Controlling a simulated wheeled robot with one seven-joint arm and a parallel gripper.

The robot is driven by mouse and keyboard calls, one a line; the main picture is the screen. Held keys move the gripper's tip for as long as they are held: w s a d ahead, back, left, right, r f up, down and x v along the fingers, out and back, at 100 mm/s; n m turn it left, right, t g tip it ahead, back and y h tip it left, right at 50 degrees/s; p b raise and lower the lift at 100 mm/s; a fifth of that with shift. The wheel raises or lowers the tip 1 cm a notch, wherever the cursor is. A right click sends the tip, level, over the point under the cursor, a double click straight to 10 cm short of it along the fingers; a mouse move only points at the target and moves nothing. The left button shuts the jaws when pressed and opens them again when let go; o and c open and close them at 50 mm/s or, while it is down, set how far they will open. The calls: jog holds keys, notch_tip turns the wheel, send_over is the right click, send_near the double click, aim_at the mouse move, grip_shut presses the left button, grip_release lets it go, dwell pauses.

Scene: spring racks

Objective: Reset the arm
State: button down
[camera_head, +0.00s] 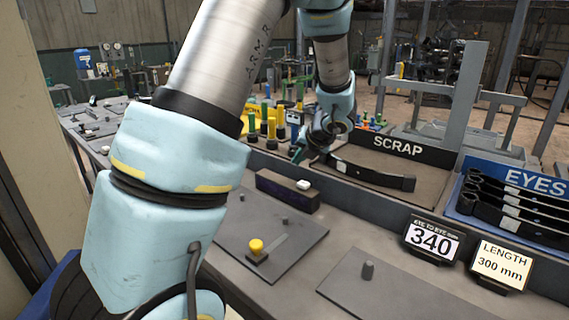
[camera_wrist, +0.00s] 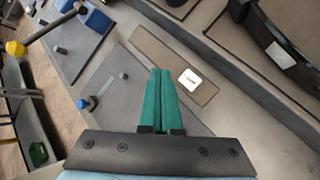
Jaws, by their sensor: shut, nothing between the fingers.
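My arm reaches from the left across the bench in the head view. My gripper (camera_head: 298,153) is at its far end, small and partly hidden by the wrist, near the left end of the SCRAP tray. In the wrist view my gripper's two green fingers (camera_wrist: 160,73) are together with nothing between them. A dark box with a white button (camera_head: 303,185) lies below and in front of the gripper. Its white button (camera_wrist: 194,80) shows just right of the fingertips in the wrist view. A black leaf spring (camera_head: 375,176) lies in the SCRAP tray (camera_head: 425,195), beside my gripper and apart from it.
A blue EYES rack (camera_head: 467,203) with several black springs stands at the right. Signs reading 340 (camera_head: 432,240) and LENGTH 300 mm (camera_head: 500,264) stand in front. A grey plate with a yellow knob (camera_head: 256,246) lies nearer. Yellow and green posts (camera_head: 270,128) stand behind.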

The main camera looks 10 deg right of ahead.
jog(key=s+a+m+g+h, duration=0.1)
jog(key=s+a+m+g, duration=0.2)
jog(key=s+a+m, duration=0.6)
jog(key=s+a+m+g+h, duration=0.2)
jog(key=s+a+m, duration=0.8)
jog(key=m, duration=1.5)
jog(key=shift+s+f+g, duration=0.35)
jog(key=shift+s+g, duration=0.3)
jog(key=shift+g, duration=0.05)
